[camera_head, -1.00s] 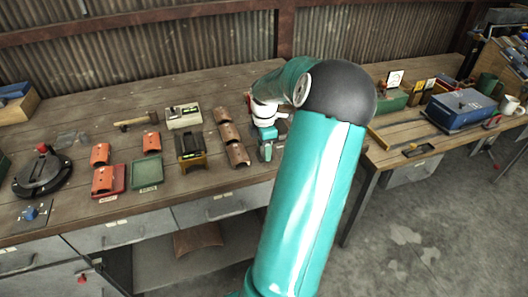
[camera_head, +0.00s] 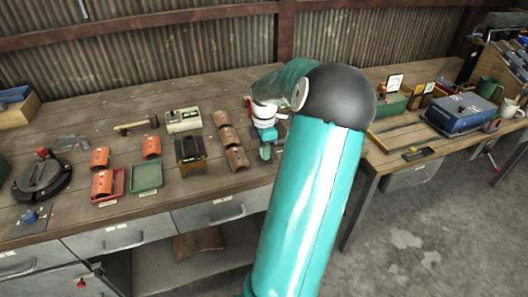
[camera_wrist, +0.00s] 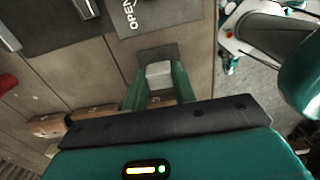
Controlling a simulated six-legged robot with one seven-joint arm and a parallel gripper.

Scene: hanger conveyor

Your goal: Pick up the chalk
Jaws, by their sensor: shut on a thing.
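In the wrist view a small pale grey-white block (camera_wrist: 159,74), which looks like the chalk, sits between the two teal fingertips of my gripper (camera_wrist: 159,84). The fingers are shut on its sides. A dark square patch (camera_wrist: 158,52) shows just beyond it; I cannot tell whether the block touches it. In the head view my gripper (camera_head: 265,150) points down at the right part of the long workbench (camera_head: 75,205), to the right of the brown curved pieces. The chalk cannot be made out there.
Brown curved pieces (camera_head: 228,137) lie in a column left of my gripper. Farther left are a black box (camera_head: 189,149), a green tray (camera_head: 146,176) and a hammer (camera_head: 135,126). A dark sign reading OPEN (camera_wrist: 150,14) lies near the gripper. A second bench (camera_head: 420,155) stands right.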

